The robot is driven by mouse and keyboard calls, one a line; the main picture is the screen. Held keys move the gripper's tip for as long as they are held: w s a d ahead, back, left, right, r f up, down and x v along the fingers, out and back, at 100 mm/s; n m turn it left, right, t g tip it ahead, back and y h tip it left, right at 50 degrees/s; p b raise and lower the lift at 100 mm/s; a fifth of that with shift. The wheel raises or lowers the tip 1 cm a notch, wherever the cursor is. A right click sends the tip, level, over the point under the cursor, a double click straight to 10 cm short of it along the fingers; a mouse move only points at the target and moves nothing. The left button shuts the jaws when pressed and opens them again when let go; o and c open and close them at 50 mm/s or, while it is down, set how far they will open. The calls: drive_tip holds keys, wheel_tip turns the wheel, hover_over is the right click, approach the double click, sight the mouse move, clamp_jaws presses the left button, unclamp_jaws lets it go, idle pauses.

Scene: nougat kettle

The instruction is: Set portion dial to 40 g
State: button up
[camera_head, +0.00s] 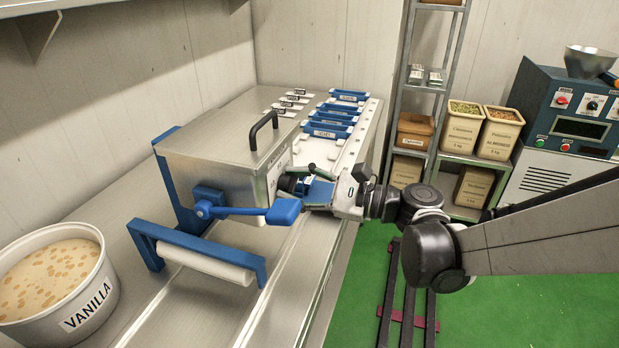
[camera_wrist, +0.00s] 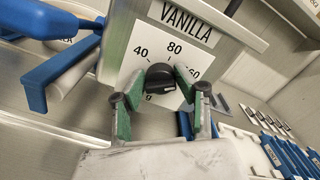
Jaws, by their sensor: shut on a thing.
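The portion dial (camera_wrist: 160,77) is a black knob on a white scale plate (camera_wrist: 150,52) on the front of the metal machine. In the wrist view I read 40 at upper left, 80 at the top and 60 at right. The knob's pointer direction is hard to tell. My gripper (camera_wrist: 162,84) is shut on the dial, one finger on each side. In the camera_head view my gripper (camera_head: 303,186) is at the machine's front face, and the dial is hidden there.
The machine (camera_head: 222,150) has a black lid handle and a blue lever (camera_head: 245,211) close to my gripper. Blue trays (camera_head: 335,113) line the white conveyor behind. A vanilla tub (camera_head: 60,285) stands at left. A shelf with bins (camera_head: 465,127) stands at right.

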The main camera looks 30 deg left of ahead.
drive_tip(key=n+b, duration=0.1)
drive_tip(key=n, duration=0.2)
drive_tip(key=n+b, duration=0.1)
drive_tip(key=n, duration=0.2)
drive_tip(key=shift+s+f+n+b, duration=0.1)
drive_tip(key=shift+f+n+b, duration=0.1)
drive_tip(key=shift+n+b, duration=0.15)
drive_tip(key=n+b, duration=0.1)
drive_tip(key=n, duration=0.2)
drive_tip(key=shift+n, duration=0.35)
drive_tip(key=n+b, duration=0.1)
drive_tip(key=n, duration=0.2)
drive_tip(key=shift+f+n, duration=0.1)
drive_tip(key=shift+n, duration=0.2)
drive_tip(key=n+b, duration=0.1)
drive_tip(key=n, duration=0.3)
drive_tip(key=shift+f, duration=0.1)
drive_tip(key=shift+n, duration=2.5)
drive_tip(key=shift+b, duration=0.3)
drive_tip(key=o, duration=1.1)
